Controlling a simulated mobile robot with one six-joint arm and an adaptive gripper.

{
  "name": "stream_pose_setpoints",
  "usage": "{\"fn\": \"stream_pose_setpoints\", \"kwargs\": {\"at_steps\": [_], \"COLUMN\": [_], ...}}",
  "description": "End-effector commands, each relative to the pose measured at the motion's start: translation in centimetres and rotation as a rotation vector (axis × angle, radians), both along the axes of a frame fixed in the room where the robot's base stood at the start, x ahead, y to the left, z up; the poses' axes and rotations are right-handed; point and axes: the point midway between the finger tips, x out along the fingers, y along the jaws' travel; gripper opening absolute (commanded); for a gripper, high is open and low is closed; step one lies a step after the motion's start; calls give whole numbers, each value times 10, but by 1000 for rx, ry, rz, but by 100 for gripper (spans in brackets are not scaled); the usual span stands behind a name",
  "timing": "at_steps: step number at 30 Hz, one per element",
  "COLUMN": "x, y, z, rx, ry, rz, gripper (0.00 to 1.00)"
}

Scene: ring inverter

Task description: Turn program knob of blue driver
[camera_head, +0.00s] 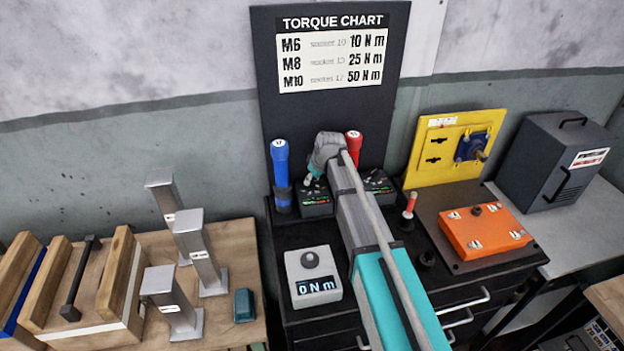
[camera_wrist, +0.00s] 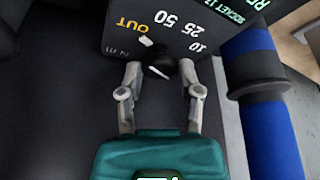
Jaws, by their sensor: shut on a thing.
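The blue driver (camera_head: 281,160) stands upright at the back left of the dark cabinet. Its blue and black body also shows at the right of the wrist view (camera_wrist: 269,120). Beside it is a black control box (camera_head: 316,204). In the wrist view the box face (camera_wrist: 215,65) reads 10, 25, 50 and OUT upside down. My gripper (camera_head: 313,181) is at this box. In the wrist view my gripper (camera_wrist: 163,70) has its fingers on either side of the dark program knob (camera_wrist: 186,70), shut on it. White marks show by the knob; its exact setting is unclear.
A red driver (camera_head: 353,143) and its box (camera_head: 380,186) stand close right of my gripper. A torque meter (camera_head: 313,284) reading 0 N m sits in front. An orange plate (camera_head: 485,236) lies to the right. The torque chart board (camera_head: 268,85) rises behind.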

Motion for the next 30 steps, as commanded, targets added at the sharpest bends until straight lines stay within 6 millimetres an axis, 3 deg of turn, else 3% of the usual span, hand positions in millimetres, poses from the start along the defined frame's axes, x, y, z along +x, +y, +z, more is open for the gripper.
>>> {"fn": "stream_pose_setpoints", "kwargs": {"at_steps": [7,8,13,30], "x": [-2,-2,-1,-3], "y": [1,1,0,-3], "z": [-1,-1,0,0], "rx": [0,0,1,0], "ry": [3,3,2,4], "rz": [2,1,1,-6], "gripper": [0,52,82,82]}}
